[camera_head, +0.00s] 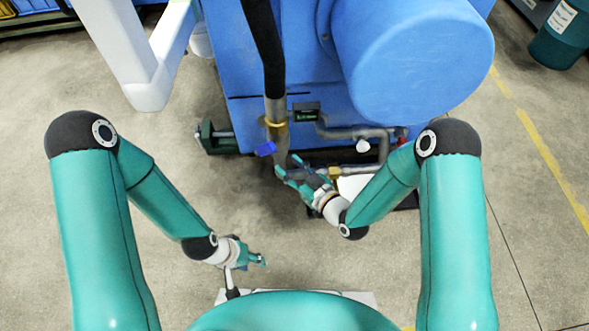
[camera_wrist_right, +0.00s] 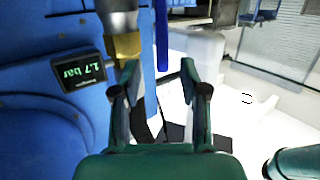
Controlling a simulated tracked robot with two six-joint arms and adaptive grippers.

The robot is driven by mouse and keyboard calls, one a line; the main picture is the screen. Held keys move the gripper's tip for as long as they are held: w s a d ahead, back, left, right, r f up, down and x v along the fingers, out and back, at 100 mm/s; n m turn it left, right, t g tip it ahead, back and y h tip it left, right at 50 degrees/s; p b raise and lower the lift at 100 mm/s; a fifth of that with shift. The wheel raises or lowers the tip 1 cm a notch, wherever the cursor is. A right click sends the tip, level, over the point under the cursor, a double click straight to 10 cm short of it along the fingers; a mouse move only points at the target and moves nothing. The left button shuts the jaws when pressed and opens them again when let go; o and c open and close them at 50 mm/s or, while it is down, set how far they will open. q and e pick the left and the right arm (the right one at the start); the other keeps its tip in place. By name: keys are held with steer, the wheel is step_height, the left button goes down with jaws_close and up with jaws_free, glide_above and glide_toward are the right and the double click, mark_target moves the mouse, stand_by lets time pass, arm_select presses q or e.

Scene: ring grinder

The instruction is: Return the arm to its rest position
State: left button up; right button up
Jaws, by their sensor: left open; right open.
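My right gripper (camera_head: 288,168) is open beside the pipe at the front of the blue machine (camera_head: 262,120). Its fingers also show in the right wrist view (camera_wrist_right: 159,72), apart with nothing held between them. A blue valve handle (camera_head: 265,149) is just beyond the fingertips, up and left in the head view. It also shows as a blue bar (camera_wrist_right: 161,38) in the right wrist view; contact cannot be told. My left gripper (camera_head: 261,260) is low over the floor, open, with nothing seen in it.
A pressure display (camera_head: 306,112) reads 1.7 bar in the right wrist view (camera_wrist_right: 79,72). A brass fitting (camera_wrist_right: 127,47) and pipework (camera_head: 345,133) are close to my right gripper. A green block (camera_head: 215,138) is left of the machine. The floor (camera_head: 50,200) at left is clear.

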steer(key=shift+v, duration=0.75)
steer(key=s+d+f+m+g+h, duration=0.2)
steer(key=d+f+m+h, duration=0.3)
steer(key=d, duration=0.6)
steer(key=s+d+f+m+g+h, duration=0.1)
steer(key=s+f+m+g, duration=0.3)
steer(key=s, duration=0.5)
steer(key=s+d+f+m+g+h, duration=0.15)
steer(key=s+f+g, duration=0.3)
steer(key=s, duration=0.45)
step_height(320, 180, up, 31)
steer(key=g+p, duration=0.1)
steer(key=p, duration=2.9)
steer(key=shift+s+y+p, duration=0.35)
steer(key=shift+y+p, duration=0.05)
steer(key=shift+y, duration=0.05)
